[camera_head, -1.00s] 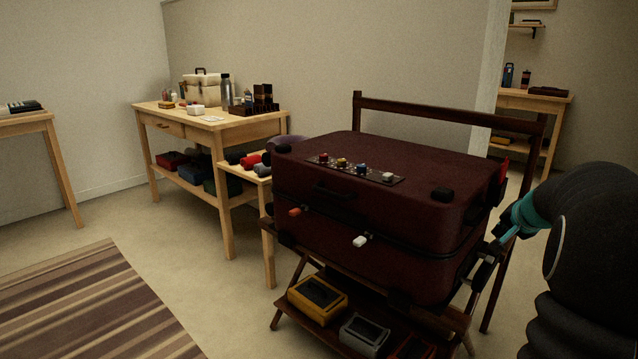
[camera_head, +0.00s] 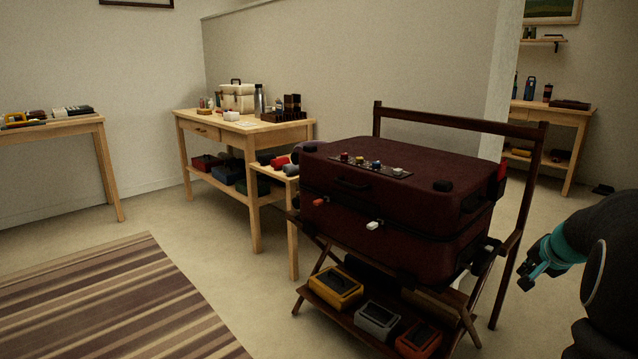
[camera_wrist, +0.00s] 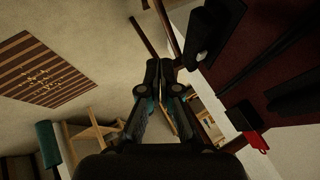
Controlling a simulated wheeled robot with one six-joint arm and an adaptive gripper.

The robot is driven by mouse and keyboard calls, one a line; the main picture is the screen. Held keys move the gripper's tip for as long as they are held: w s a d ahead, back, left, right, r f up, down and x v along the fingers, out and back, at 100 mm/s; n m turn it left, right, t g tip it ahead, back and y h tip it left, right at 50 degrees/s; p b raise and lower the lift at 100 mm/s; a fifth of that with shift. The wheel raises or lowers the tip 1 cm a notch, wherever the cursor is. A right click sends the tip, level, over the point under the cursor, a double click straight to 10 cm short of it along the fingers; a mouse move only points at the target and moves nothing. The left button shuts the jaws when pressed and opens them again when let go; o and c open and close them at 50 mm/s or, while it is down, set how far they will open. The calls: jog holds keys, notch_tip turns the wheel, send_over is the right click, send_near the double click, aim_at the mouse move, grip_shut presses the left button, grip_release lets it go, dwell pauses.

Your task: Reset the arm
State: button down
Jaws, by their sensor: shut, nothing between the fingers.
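My gripper (camera_head: 530,276) is at the right in the head view, to the right of the dark red suitcase and apart from it. In the wrist view my gripper (camera_wrist: 160,68) points away from the camera with its fingers together and nothing between them. My arm reaches in from the right edge of the head view. The closed suitcase (camera_head: 400,205) lies flat on a dark wooden folding rack (camera_head: 520,225). In the wrist view the suitcase side (camera_wrist: 275,60) shows at the right, with a red tag (camera_wrist: 252,138) hanging there.
A strip with several coloured knobs (camera_head: 375,166) lies on the suitcase. Yellow, grey and orange boxes sit on the rack's lower shelf (camera_head: 345,318). A wooden workbench (camera_head: 245,130), a side table (camera_head: 60,128) and a striped rug (camera_head: 110,300) are left. Floor between rug and rack is clear.

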jog(key=s+a+r+n+p, duration=0.2)
jog(key=s+a+n, duration=0.1)
jog(key=s+a, duration=0.6)
jog(key=s+a+r+n+g+y+p, duration=0.1)
jog(key=s+a+n, duration=0.3)
jog(key=s+a, duration=0.5)
jog(key=s+a+r+n+g+p, duration=0.1)
jog(key=s+a+r+n+p, duration=0.1)
jog(key=s+a, duration=0.7)
jog(key=a+r+n, duration=0.1)
jog(key=a+n, duration=0.1)
jog(key=a, duration=0.6)
jog(key=shift+p, duration=0.4)
